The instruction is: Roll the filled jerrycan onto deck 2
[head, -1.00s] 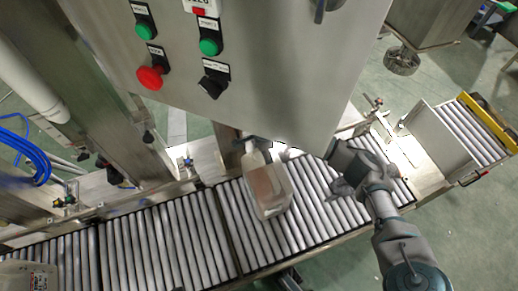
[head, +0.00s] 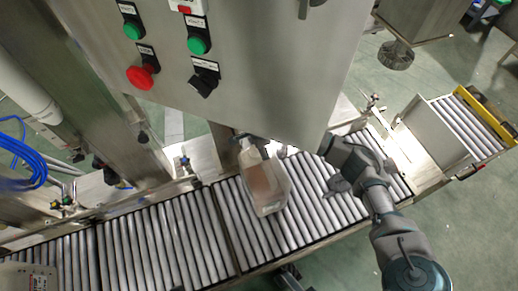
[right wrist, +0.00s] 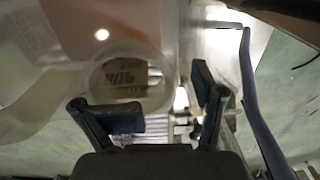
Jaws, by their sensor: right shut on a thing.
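A translucent jerrycan (head: 264,183) with a pinkish side stands on the rollers below the control box in the head view. In the right wrist view a translucent jerrycan with a pinkish face (right wrist: 100,28) fills the upper left. A ring-shaped part of it is behind the left finger. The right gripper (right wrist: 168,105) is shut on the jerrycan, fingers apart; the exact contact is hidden. I cannot tell if both views show the same can. My left gripper is out of view.
The roller conveyor (head: 165,246) runs across the lower picture, split into sections. The grey control box (head: 265,85) overhangs it. An upright metal plate (head: 432,132) stands before a yellow-ended roller section (head: 470,125) at right. Another container (head: 25,277) is at lower left.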

